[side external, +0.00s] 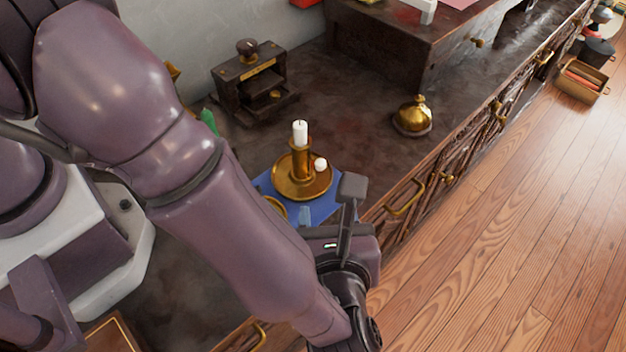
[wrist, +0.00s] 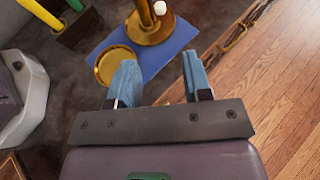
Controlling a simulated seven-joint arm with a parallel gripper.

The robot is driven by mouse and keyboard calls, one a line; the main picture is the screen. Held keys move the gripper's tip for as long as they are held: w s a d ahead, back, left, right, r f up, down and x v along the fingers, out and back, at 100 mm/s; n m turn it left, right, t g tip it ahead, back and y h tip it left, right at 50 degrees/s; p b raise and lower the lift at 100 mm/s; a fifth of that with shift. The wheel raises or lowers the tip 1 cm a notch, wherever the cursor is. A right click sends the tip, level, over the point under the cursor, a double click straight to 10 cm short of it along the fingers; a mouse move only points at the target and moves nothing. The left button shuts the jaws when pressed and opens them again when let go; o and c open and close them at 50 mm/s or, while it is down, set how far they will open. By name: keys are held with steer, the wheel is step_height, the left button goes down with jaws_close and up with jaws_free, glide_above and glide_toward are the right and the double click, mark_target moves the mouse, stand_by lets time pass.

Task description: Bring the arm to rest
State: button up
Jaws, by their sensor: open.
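My gripper (wrist: 160,80) is open and empty in the wrist view, its two blue-grey fingers set well apart. They are above the counter's front edge, on the near side of a blue mat. In the side external view my arm hides most of the gripper; a bit of a finger (side external: 304,215) shows beside the mat. No teapot can be made out in either view.
A brass candlestick (side external: 300,176) with a white candle stands on the blue mat (side external: 325,208). A small brass dish (wrist: 115,66) is close to the fingers. A brass bell (side external: 412,117) and a dark wooden box (side external: 250,82) stand farther back. The counter between them is clear.

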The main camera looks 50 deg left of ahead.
steer(key=s+a+r+n+g+h, duration=0.1)
steer(key=s+a+r+n+h, duration=0.1)
steer(key=a+r+n, duration=0.6)
steer(key=s+a+r+n+g+h, duration=0.1)
steer(key=s+a+r+n+h, duration=0.2)
steer(key=a+r+n, duration=0.5)
steer(key=s+a+r+n+g+h, duration=0.1)
steer(key=s+a+r+n+h, duration=0.2)
steer(key=a, duration=0.9)
step_height(320, 180, up, 5)
steer(key=n+h, duration=0.2)
steer(key=n, duration=0.4)
steer(key=shift+s+a+n, duration=0.25)
steer(key=shift+a+n, duration=0.1)
steer(key=shift+n, duration=0.05)
